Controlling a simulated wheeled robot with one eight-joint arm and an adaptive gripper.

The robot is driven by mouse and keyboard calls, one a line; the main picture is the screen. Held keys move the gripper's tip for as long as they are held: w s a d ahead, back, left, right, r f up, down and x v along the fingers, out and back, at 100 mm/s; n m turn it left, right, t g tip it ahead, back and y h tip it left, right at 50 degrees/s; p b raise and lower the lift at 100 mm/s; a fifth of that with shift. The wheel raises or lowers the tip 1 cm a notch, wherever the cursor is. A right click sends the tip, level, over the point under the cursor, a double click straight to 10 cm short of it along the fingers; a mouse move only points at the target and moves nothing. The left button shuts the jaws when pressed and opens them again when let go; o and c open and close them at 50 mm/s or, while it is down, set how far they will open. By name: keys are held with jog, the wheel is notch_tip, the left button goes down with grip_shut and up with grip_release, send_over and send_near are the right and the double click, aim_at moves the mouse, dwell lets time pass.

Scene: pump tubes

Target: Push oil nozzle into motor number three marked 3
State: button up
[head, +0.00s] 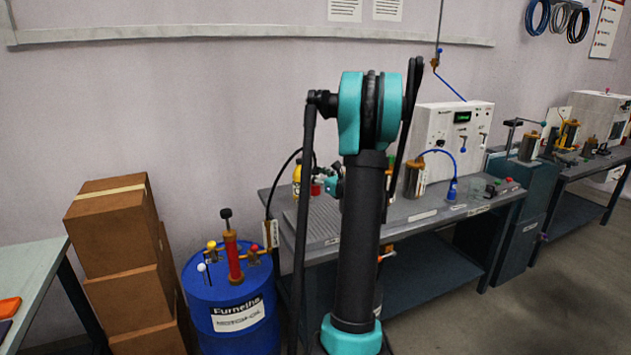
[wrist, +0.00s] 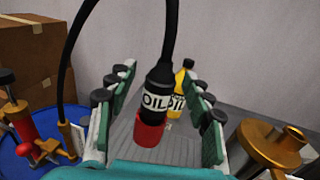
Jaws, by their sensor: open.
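The black oil nozzle (wrist: 158,98), labelled OIL, stands upright in a red holder (wrist: 150,132) in the wrist view. Its black hose rises from the top and loops left. My gripper (wrist: 158,112) is open, with one teal finger on each side of the nozzle and a gap showing on both sides. In the head view my gripper (head: 333,180) is partly hidden behind my arm, beside the red holder (head: 315,189). A brass-coloured motor (wrist: 270,146) is at the right of the wrist view. A motor (head: 414,178) stands on the workbench; no number is readable.
A yellow oil bottle (wrist: 180,92) stands just behind the nozzle. A blue drum (head: 232,290) with a red pump (head: 233,257) and stacked boxes (head: 120,255) are left of the workbench (head: 400,218). A blue nozzle (head: 452,190) stands right of the motor.

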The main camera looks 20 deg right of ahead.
grip_shut()
dwell(0.3)
jog(key=shift+r, duration=0.15)
